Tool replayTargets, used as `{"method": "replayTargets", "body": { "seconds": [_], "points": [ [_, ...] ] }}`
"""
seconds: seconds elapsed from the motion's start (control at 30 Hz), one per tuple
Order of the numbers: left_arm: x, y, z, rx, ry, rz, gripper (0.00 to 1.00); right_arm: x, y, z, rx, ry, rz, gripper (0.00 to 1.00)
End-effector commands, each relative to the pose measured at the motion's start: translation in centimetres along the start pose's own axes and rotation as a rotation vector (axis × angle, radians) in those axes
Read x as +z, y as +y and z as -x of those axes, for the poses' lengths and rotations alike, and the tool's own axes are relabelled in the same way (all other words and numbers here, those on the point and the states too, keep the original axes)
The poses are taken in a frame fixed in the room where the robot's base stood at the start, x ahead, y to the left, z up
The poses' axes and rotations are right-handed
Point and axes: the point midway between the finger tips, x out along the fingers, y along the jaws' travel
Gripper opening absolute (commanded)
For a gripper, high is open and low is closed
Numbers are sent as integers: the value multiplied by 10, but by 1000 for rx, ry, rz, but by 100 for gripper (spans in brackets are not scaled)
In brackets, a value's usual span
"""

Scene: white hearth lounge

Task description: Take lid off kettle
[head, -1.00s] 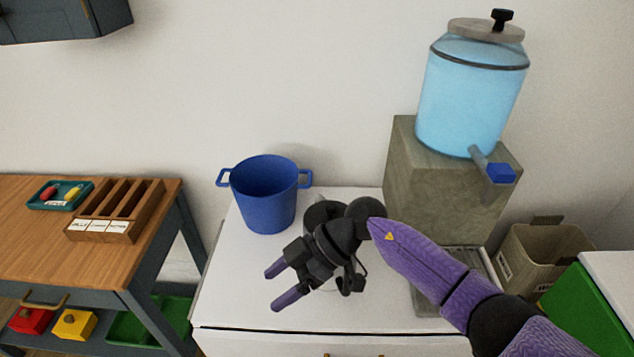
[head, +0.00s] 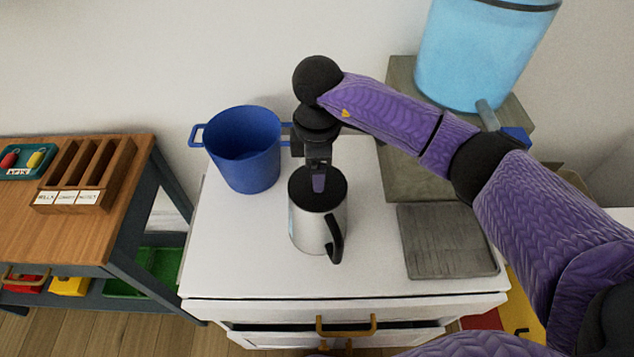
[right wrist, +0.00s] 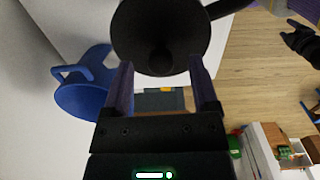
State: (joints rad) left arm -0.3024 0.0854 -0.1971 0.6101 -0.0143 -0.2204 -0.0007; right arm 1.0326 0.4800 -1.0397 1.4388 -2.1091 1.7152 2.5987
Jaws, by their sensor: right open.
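The kettle (head: 308,228) is a silver pot with a black handle (head: 335,240) toward the front right. It stands upright on the white cabinet top, and its black lid (head: 336,184) is on. My right gripper (head: 318,184) comes down from above, its fingers over the lid. In the right wrist view the lid (right wrist: 185,25) is a dark disc, with its round knob (right wrist: 160,60) just beyond the open fingers (right wrist: 162,82), roughly centred between them. I cannot tell whether they touch it. A black gripper, seemingly my left one (right wrist: 300,42), shows far off at the right; its jaws are unclear.
A blue pot (head: 245,150) stands close left of the kettle, behind it. To the right are a grey drip tray (head: 445,240) and a stone block (head: 405,165) bearing a blue dispenser (head: 475,50). The cabinet top (head: 240,250) is clear in front-left.

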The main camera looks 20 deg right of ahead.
Motion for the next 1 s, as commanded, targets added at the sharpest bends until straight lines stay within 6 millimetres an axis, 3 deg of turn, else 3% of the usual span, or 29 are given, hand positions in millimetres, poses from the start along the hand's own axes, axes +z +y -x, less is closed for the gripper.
{"method": "replayTargets", "body": {
  "seconds": [0.1, 0.37, 0.7, 1.0],
  "points": [
    [0, -2, -6, -3, 0, -2, 59, 0, 0, -20, -3, -1, 0, 76],
    [-2, -9, -4, -13, 7, -9, 59, 0, 0, -22, -1, 1, 1, 74],
    [-2, -6, -5, -9, 8, -7, 59, 0, 0, -22, -2, 1, 1, 2],
    [-2, -3, -5, -5, 6, -3, 59, 0, 0, -22, -1, 1, 1, 0]
  ]
}}
